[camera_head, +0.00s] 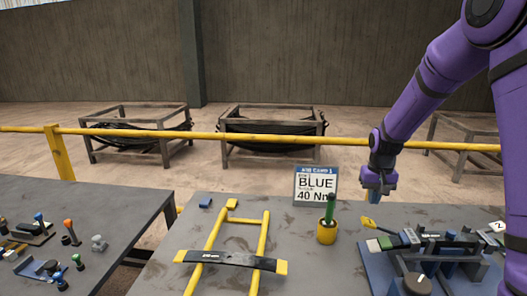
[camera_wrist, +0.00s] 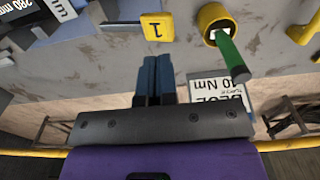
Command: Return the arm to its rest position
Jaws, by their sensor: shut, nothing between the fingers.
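My purple arm reaches down from the upper right in the head view. My gripper (camera_head: 374,197) points down above the grey table, to the right of the sign and the yellow cup. In the wrist view my gripper (camera_wrist: 156,62) has its two dark blue fingers side by side, shut and empty. The fingertips are close to a yellow tag marked 1 (camera_wrist: 157,27). I cannot tell exactly how high they are above the table.
A yellow cup (camera_head: 326,233) holds a green-handled tool (camera_head: 330,209). Behind it stands a "BLUE 40 Nm" sign (camera_head: 316,185). A blue-based fixture (camera_head: 372,272) fills the right. A black leaf (camera_head: 230,260) lies across a yellow frame. A yellow rail (camera_head: 250,137) runs behind the tables.

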